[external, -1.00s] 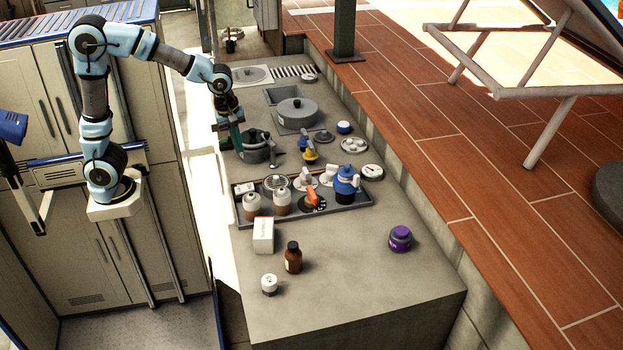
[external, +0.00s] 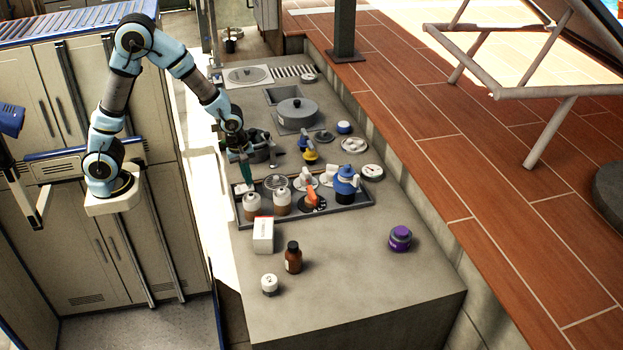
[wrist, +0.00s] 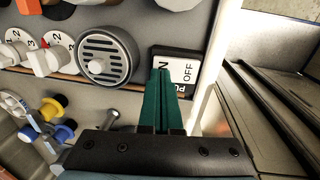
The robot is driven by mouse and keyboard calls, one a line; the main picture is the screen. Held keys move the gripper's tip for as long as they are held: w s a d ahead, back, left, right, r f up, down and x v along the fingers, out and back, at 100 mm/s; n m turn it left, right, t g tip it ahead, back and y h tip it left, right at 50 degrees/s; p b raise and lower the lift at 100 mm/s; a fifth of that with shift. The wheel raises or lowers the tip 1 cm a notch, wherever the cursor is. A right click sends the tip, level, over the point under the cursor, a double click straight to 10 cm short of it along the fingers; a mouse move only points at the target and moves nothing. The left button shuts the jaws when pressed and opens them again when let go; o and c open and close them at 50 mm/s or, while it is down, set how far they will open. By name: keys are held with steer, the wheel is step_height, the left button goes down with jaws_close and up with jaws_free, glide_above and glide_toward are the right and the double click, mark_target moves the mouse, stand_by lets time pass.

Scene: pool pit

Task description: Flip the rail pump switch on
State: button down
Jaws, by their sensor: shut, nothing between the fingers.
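The switch (wrist: 187,72) shows in the wrist view as a small dark-framed plate with a white face. "OFF" and part of "ON" are readable, and a partly hidden label starts with "PU". My gripper (wrist: 160,74) has its green fingers shut and empty, with the tips overlapping the left part of the plate. They hide part of its face, and I cannot tell whether they touch it or which way it is set. In the external view my gripper (external: 247,180) points down at the left end of the grey tray (external: 335,213), where the switch sits mostly hidden.
A round slotted grille (wrist: 105,57) lies beside the switch, with white numbered dials (wrist: 48,58) farther left. Blue and yellow valve handles (wrist: 50,112) are nearby. In the external view, two jars (external: 252,207) and a white box (external: 263,235) stand close by.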

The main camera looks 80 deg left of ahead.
steer(key=shift+f, duration=0.45)
steer(key=shift+w, duration=0.1)
steer(key=shift+w+f+g+p, duration=0.1)
steer(key=shift+g+p, duration=0.2)
steer(key=shift+p, duration=0.2)
steer(key=shift+f, duration=0.15)
steer(key=shift+s+r, duration=0.35)
steer(key=shift+s, duration=0.4)
